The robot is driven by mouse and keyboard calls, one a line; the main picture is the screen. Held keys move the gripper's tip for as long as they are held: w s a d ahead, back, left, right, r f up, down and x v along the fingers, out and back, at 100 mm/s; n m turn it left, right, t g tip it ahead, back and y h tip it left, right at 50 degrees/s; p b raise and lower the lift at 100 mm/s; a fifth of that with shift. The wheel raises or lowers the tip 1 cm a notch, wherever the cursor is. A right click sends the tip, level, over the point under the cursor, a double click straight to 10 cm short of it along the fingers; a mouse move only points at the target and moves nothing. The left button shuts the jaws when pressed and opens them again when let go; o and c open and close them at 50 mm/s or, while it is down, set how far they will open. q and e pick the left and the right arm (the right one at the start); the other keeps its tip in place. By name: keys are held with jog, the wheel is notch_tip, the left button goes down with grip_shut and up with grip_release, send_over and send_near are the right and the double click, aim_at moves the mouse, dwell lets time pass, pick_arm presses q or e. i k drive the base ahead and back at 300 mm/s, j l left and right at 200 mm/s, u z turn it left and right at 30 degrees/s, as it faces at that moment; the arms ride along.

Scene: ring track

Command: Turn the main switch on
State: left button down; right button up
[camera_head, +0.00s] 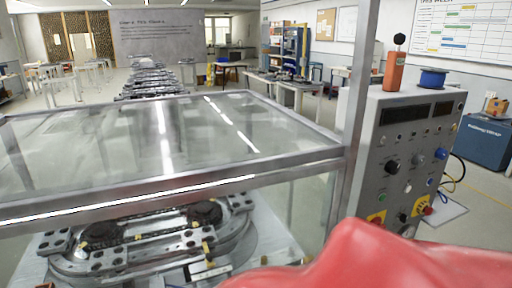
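A grey control panel (412,140) stands at the right, with rows of small knobs and buttons and dark displays near its top. The panel's bottom is hidden behind a large red shape at the lower right. Neither gripper shows.
A metal-framed clear cover (170,135) stands over the ring track (150,246) at the left. A metal post (352,110) rises beside the panel. An orange device (394,71) and a blue spool (432,77) rest on the panel's top. A blue box (487,142) stands at the right.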

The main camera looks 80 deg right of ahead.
aim_at(378, 220)
jog(key=j+z, duration=0.1)
jog(key=z, duration=3.15)
jog(key=l, duration=0.1)
